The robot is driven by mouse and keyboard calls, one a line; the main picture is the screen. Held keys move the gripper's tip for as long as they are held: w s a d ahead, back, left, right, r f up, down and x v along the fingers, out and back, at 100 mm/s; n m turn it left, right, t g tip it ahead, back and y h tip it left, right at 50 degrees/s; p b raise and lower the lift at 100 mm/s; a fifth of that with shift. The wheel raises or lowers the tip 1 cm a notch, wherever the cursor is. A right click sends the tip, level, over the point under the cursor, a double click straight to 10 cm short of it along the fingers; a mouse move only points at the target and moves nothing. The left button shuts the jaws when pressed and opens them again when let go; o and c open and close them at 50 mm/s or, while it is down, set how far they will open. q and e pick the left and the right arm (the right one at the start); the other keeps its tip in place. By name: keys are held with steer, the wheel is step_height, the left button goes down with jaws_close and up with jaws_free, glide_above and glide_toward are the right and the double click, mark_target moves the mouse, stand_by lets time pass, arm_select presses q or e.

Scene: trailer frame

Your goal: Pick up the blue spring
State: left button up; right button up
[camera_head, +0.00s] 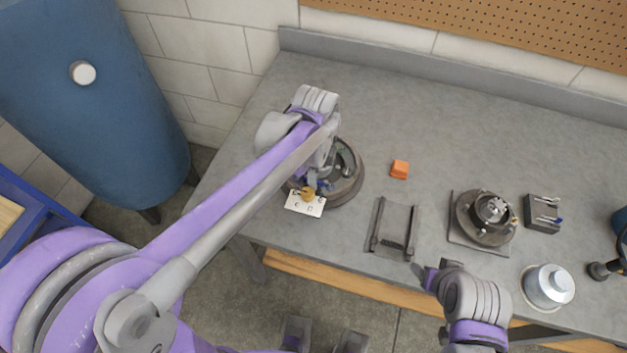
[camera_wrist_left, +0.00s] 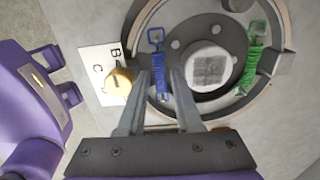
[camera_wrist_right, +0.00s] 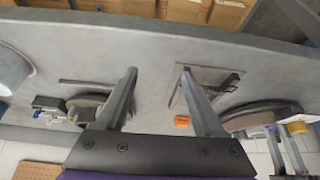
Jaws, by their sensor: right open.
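The blue spring (camera_wrist_left: 157,65) lies in the round drum-brake assembly (camera_head: 352,187), its loop end pointing away from my wrist. In the left wrist view, my left gripper (camera_wrist_left: 161,72) is partly open, with one finger on each side of the spring. A gap seems to show between spring and fingers. In the head view, my left wrist and gripper (camera_head: 314,172) cover the left of the assembly and hide most of the spring. My right gripper (camera_wrist_right: 158,72) is open and empty above the front of the bench (camera_head: 380,110).
A green spring (camera_wrist_left: 250,66) sits in the same assembly. A white lettered card with a brass knob (camera_head: 304,205) is at its front edge. An orange block (camera_head: 399,169), a metal bracket (camera_head: 395,243), a hub (camera_head: 487,218) and a silver canister (camera_head: 548,286) stand to the right.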

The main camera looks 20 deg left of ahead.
arm_select(q)
jaws_close()
steer(key=shift+r, duration=0.1)
stand_by(0.3)
arm_select(e)
steer(key=shift+w+r+p, duration=0.1)
steer(key=shift+r+p, duration=0.3)
steer(key=shift+r, duration=0.3)
steer(key=shift+w+r+p, duration=0.35)
steer(key=shift+r+p, duration=0.55)
arm_select(q)
step_height(320, 180, up, 13)
steer(key=shift+f, duration=0.2)
